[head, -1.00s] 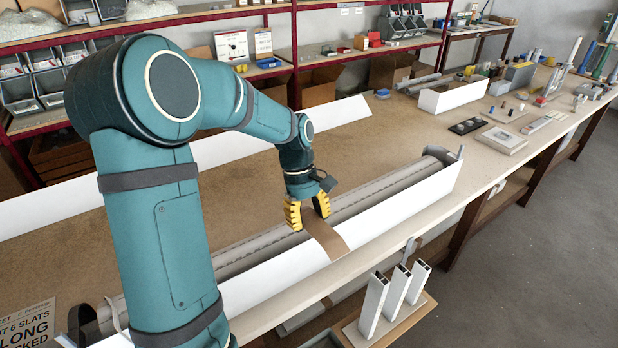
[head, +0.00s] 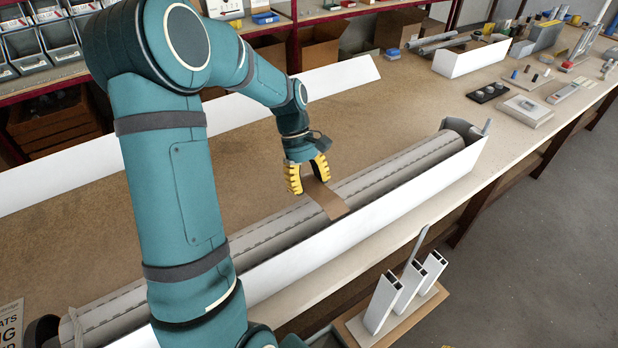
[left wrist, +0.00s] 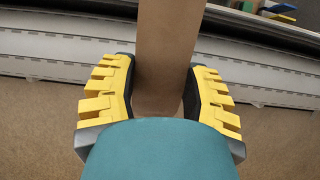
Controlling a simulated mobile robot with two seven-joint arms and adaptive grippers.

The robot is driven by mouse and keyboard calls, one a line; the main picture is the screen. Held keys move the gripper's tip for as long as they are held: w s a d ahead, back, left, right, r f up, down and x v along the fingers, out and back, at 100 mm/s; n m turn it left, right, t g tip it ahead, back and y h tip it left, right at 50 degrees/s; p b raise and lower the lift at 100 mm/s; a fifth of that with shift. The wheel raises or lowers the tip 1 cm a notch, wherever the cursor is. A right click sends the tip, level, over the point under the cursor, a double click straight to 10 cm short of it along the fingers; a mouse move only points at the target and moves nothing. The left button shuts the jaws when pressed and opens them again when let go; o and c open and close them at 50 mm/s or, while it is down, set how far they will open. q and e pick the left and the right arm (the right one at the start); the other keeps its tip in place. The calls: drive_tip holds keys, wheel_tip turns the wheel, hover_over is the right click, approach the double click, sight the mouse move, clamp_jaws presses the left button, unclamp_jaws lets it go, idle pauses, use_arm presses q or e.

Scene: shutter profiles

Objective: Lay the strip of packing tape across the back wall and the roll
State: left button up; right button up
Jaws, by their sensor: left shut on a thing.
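The strip of packing tape (head: 329,202) is a flat brown band. My left gripper (head: 308,180) is shut on its far end, above the roll. The strip slopes over the grey slatted roll (head: 400,166), and its free end is near the top edge of the long white wall (head: 410,201) along the bench front. I cannot tell whether it touches either. In the left wrist view the tape (left wrist: 167,50) runs up from between the yellow fingers (left wrist: 157,100) across the roll (left wrist: 50,55). My right gripper is not in view.
A long white profile (head: 230,120) lies behind the roll, with bare bench between. Upright white profile pieces (head: 397,295) stand on a board by the front edge. A white box (head: 470,57) and small parts stand farther right.

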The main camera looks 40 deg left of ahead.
sight(310, 206)
use_arm(q)
drive_tip(key=shift+s+d+f+b, duration=0.1)
drive_tip(key=shift+f+b, duration=0.2)
drive_tip(key=shift+f, duration=0.1)
wheel_tip(310, 206, down, 3)
drive_tip(key=b, duration=0.3)
drive_tip(key=shift+f, duration=0.2)
drive_tip(key=shift+f+b, duration=0.45)
drive_tip(key=shift+f, duration=0.35)
drive_tip(key=shift+f, duration=0.45)
drive_tip(key=o, duration=0.8)
drive_tip(key=v, duration=1.2)
